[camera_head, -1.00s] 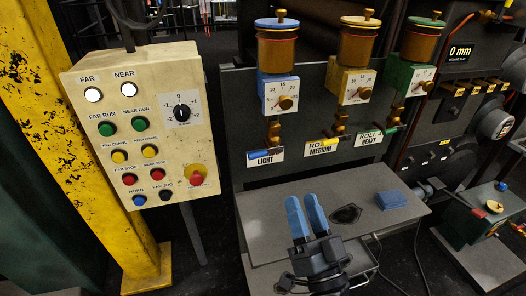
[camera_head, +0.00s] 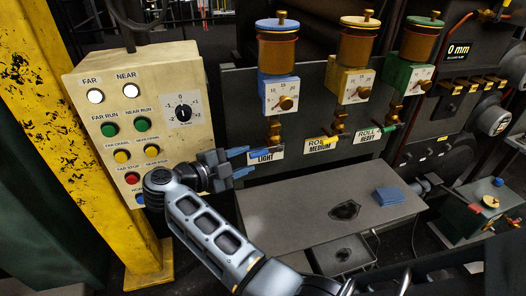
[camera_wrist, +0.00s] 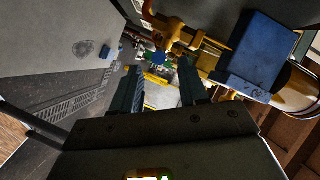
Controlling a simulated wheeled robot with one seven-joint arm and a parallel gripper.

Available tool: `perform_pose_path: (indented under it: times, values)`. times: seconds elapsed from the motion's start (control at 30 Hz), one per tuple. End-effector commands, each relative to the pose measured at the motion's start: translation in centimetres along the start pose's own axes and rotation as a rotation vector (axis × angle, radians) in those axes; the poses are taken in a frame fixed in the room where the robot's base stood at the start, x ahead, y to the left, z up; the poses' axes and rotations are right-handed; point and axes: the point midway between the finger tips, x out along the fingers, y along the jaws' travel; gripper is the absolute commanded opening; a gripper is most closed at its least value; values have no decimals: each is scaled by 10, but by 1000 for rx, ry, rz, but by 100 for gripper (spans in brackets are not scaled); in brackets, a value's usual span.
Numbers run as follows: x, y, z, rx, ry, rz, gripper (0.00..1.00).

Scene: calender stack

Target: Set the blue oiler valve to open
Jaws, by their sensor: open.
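The blue oiler (camera_head: 278,95) has a blue lid, an amber cup and a dial block. A brass valve (camera_head: 274,132) hangs under it, above the LIGHT label (camera_head: 265,157). My gripper (camera_head: 250,160) is open at the left edge of that label, its two blue fingers pointing right. The valve's blue handle lies at the fingertips and is hard to tell from them; I cannot tell whether they touch. In the wrist view, my open fingers (camera_wrist: 160,80) show nothing clearly held. A blue block (camera_wrist: 258,55) and brass piping (camera_wrist: 180,35) are ahead to the upper right.
The yellow oiler (camera_head: 355,80) and green oiler (camera_head: 412,75) stand to the right with their own valves. A button panel (camera_head: 150,90) is close on the left, beside my arm. A grey bench (camera_head: 300,205) below carries a blue block (camera_head: 389,197).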

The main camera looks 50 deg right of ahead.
Motion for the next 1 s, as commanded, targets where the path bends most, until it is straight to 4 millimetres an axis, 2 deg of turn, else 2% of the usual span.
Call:
perform_pose_path:
  times: [0.17,0.4,0.6,0.97,1.0]
  values:
    - [12,-1,1,-5,2,16,43]
    - [49,0,0,-4,2,15,43]
    - [70,0,1,-3,-1,13,43]
    - [76,0,1,-3,-2,12,43]
    - [76,1,1,-3,-2,12,40]
